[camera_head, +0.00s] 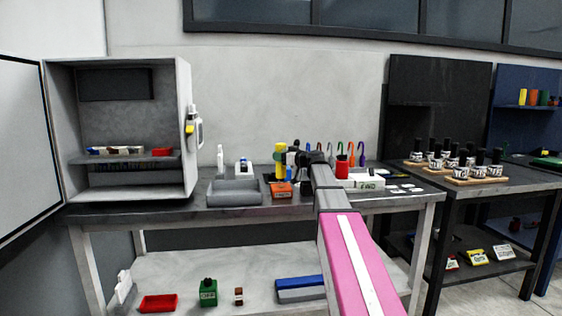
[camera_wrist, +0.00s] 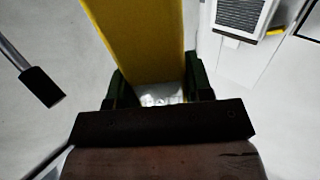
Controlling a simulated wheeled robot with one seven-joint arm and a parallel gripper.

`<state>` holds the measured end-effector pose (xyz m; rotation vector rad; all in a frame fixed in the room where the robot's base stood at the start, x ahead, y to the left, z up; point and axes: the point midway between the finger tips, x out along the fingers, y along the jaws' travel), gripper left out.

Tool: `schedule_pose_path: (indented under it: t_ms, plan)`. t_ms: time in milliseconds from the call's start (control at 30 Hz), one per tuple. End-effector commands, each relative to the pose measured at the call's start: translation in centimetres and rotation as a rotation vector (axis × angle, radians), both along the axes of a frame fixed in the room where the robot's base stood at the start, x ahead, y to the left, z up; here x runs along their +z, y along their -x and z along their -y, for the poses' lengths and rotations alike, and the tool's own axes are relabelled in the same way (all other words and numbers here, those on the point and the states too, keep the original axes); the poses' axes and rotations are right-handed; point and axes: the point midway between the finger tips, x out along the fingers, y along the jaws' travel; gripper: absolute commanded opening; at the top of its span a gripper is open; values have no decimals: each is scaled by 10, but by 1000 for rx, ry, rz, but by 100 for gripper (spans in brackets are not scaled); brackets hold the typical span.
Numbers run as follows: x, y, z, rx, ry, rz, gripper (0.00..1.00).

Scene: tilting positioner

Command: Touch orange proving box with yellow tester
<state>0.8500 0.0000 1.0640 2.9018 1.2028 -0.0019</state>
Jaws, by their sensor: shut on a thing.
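The yellow tester (camera_head: 280,152) stands upright in my gripper (camera_head: 283,160) above the workbench. In the wrist view the yellow tester (camera_wrist: 145,40) rises between the two dark green fingers of my gripper (camera_wrist: 160,88), which is shut on it. The orange proving box (camera_head: 282,189) sits on the bench, just below the tester in the head view. The tester's lower end is partly hidden by my gripper, and I cannot tell whether it touches the box. The box cannot be made out in the wrist view.
A grey tray (camera_head: 234,192) lies left of the box. A white box (camera_head: 369,182) and several coloured hooks stand to the right. An open grey cabinet (camera_head: 125,75) is at the left. A dark-tipped rod (camera_wrist: 42,86) shows in the wrist view.

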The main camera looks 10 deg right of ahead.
Motion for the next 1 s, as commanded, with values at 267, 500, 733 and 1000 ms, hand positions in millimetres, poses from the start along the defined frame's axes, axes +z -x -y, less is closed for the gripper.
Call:
schedule_pose_path:
  t_ms: [267, 500, 733, 1000]
  plan:
    - [20, 0, 0, 0, -1, 1, 23]
    - [37, 0, 0, 0, 0, 3, 23]
    - [46, 0, 0, 0, -2, 1, 23]
    - [46, 0, 0, 0, -2, 1, 23]
